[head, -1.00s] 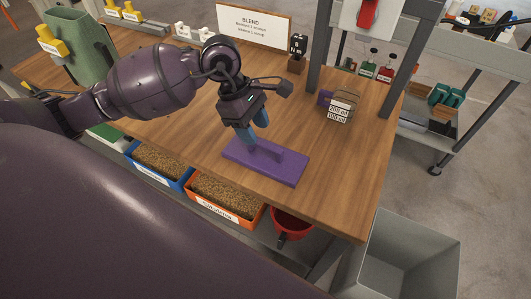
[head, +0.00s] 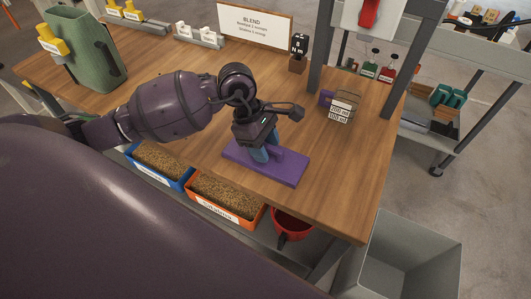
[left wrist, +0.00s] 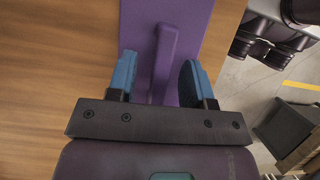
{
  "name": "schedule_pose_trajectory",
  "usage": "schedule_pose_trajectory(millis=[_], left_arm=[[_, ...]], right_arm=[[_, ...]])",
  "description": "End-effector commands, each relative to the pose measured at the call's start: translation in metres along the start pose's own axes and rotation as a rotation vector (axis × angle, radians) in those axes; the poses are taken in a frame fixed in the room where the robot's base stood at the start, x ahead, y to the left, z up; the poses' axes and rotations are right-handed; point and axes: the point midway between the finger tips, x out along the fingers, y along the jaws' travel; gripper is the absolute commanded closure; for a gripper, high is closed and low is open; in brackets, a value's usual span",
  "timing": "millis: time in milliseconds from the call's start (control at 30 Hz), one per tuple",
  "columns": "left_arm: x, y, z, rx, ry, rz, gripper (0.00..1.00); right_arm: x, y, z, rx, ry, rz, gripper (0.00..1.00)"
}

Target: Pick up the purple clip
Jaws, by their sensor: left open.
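The purple clip (left wrist: 163,55) is a narrow raised bar on a flat purple base (left wrist: 190,12). In the head view the clip (head: 276,155) is partly hidden by my gripper, and its base (head: 285,173) lies on the wooden table. My left gripper (head: 263,154) points down at the clip with blue fingers, open. In the left wrist view the clip runs between the two fingers of the gripper (left wrist: 156,78), with a gap to each; it looks nearer the left finger. My right gripper is in neither view.
Below the table's front edge are a blue bin (head: 183,183), an orange bin (head: 250,219) and a red container (head: 293,221). A clear purple-handled jug (head: 343,104) stands right of the gripper. A sign (head: 255,31) and a green container (head: 83,55) stand farther back.

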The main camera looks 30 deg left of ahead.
Motion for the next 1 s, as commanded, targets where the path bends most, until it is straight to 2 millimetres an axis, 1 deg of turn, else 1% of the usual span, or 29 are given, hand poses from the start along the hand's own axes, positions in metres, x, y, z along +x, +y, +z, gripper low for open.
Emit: schedule_pose_trajectory(millis=[500, 800, 833, 1000], left_arm=[[0.0042, 0.0002, -0.0019, 0.0, 0.0, 0.0, 0.53], [0.0042, 0.0001, -0.0018, 0.0, 0.0, 0.001, 0.53], [0.0042, 0.0001, -0.0018, 0.0, 0.0, 0.0, 0.55], [0.0043, 0.0001, -0.0018, 0.0, 0.0, 0.0, 0.81]], right_arm=[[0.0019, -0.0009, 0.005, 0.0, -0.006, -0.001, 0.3], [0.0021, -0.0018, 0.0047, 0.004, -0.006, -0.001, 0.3], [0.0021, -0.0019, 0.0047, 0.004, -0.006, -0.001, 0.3], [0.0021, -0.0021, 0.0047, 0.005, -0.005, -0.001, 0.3]])
